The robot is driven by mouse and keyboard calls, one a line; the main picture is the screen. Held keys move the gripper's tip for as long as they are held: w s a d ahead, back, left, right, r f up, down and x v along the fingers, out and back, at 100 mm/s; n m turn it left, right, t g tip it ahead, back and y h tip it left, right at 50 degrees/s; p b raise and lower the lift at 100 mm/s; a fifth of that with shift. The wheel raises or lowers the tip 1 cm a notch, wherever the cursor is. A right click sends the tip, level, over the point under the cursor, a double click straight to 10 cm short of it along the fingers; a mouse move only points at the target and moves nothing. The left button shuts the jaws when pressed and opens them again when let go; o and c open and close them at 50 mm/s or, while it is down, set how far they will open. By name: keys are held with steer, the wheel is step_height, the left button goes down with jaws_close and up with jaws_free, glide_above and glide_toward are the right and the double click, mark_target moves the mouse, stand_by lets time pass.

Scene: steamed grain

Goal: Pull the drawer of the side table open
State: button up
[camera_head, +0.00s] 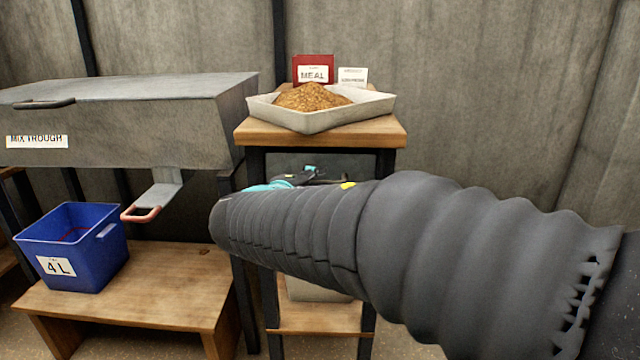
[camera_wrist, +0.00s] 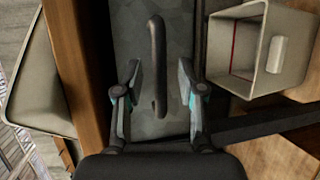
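The side table (camera_head: 390,130) has a wooden top and a dark frame. Its grey drawer front (camera_wrist: 125,30) fills the middle of the wrist view, with a dark bar handle (camera_wrist: 157,40) on it. The drawer looks shut, though my arm hides much of it in the head view. My gripper (camera_wrist: 158,66) is open, with one finger on each side of the handle. A gap shows between the handle and each finger, so neither seems to touch it.
A tray (camera_head: 305,122) of meal stands on the side table. A pale bin (camera_wrist: 287,85) sits below the drawer.

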steer(key=shift+w+d+f, duration=0.15)
steer(key=shift+w+d, duration=0.15)
steer(key=shift+w, duration=0.35)
jaws_close()
steer(key=shift+s, duration=0.1)
